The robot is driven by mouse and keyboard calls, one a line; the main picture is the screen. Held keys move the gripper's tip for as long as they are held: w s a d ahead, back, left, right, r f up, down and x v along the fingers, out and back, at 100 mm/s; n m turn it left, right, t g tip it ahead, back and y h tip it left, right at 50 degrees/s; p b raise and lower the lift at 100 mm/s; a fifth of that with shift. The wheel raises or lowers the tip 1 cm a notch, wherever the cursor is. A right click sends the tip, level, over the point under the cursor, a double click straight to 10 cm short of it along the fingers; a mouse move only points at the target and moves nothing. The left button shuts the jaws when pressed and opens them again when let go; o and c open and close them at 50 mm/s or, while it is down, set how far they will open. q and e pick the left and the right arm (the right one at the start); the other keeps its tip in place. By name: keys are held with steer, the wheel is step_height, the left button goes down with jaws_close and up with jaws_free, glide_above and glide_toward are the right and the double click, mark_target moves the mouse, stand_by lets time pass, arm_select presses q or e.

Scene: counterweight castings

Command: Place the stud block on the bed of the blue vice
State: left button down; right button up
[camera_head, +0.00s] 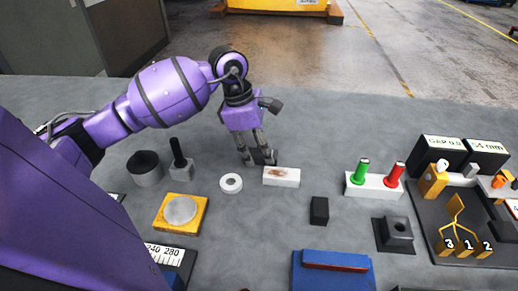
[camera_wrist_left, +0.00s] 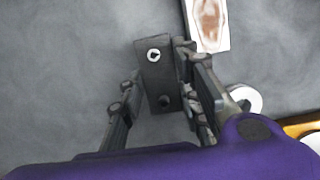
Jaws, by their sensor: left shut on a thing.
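My left gripper (camera_head: 257,157) is shut on a dark grey block, the stud block (camera_wrist_left: 155,72). In the left wrist view the block lies between the fingers (camera_wrist_left: 160,110), with one bright round feature and one dark one on its face. In the head view the fingers mostly hide the block, just behind a stained white block (camera_head: 282,177). I cannot tell whether it touches the table. My right gripper is not in view.
A white rack with green and red pegs (camera_head: 374,187) and a black socket base (camera_head: 394,235) stand to the right. The grey table (camera_head: 330,125) is clear behind them.

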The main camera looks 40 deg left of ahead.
arm_select(q)
steer(key=shift+f, duration=0.15)
steer(key=c, duration=1.6)
jaws_free()
steer(key=shift+o, duration=0.2)
